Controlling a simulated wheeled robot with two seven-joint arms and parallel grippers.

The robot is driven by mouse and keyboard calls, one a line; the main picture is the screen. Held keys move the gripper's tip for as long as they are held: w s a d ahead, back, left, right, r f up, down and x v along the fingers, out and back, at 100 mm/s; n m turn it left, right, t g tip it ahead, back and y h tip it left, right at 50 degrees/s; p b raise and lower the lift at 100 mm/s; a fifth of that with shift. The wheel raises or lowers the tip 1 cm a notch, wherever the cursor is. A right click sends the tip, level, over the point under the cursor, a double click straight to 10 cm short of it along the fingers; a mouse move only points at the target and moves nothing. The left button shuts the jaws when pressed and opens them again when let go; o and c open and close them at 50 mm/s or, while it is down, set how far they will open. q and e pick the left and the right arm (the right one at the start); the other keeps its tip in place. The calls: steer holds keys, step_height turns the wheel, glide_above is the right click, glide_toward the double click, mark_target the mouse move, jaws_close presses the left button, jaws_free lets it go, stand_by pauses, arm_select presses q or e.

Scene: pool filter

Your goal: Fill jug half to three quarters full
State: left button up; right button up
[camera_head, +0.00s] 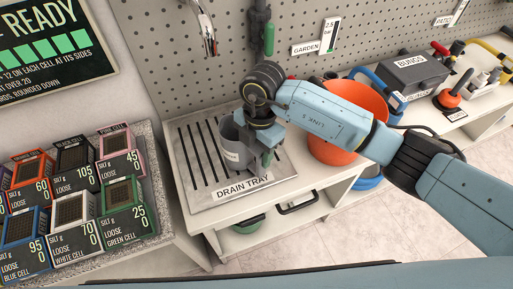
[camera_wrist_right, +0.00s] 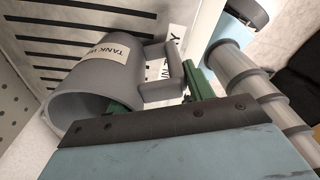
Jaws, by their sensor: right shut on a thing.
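The grey jug (camera_head: 231,146) is upright over the drain tray (camera_head: 192,190); I cannot tell whether it touches it. Its label reads "TANK" in the right wrist view (camera_wrist_right: 88,85), where the rest of the word is cut off. My right gripper (camera_head: 267,157) is shut on the jug's handle, on the jug's right side, and its green fingers also show in the right wrist view (camera_wrist_right: 160,98). A green tap (camera_head: 268,38) hangs on the pegboard above, behind my wrist. The inside of the jug is mostly hidden, and I see no water level. My left gripper is out of view.
An orange bucket (camera_head: 345,125) stands right of the tray, close behind my right forearm. A dark bungs box (camera_head: 415,72) and a plunger (camera_head: 452,95) are farther right. Coloured filter cells (camera_head: 75,185) fill the left counter.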

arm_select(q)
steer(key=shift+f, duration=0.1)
arm_select(e)
steer(key=shift+f, duration=0.1)
steer(key=o, duration=1.3)
steer(key=r, duration=0.5)
steer(key=r+p, duration=0.1)
steer(key=r, duration=0.1)
steer(key=shift+w+d+r, duration=0.15)
steer(key=shift+w+d, duration=0.05)
steer(key=shift+w, duration=0.15)
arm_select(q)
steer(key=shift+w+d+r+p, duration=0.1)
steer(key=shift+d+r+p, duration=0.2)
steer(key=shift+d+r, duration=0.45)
arm_select(e)
steer(key=r, duration=0.6)
steer(key=shift+w+d, duration=0.2)
steer(key=shift+d, duration=0.05)
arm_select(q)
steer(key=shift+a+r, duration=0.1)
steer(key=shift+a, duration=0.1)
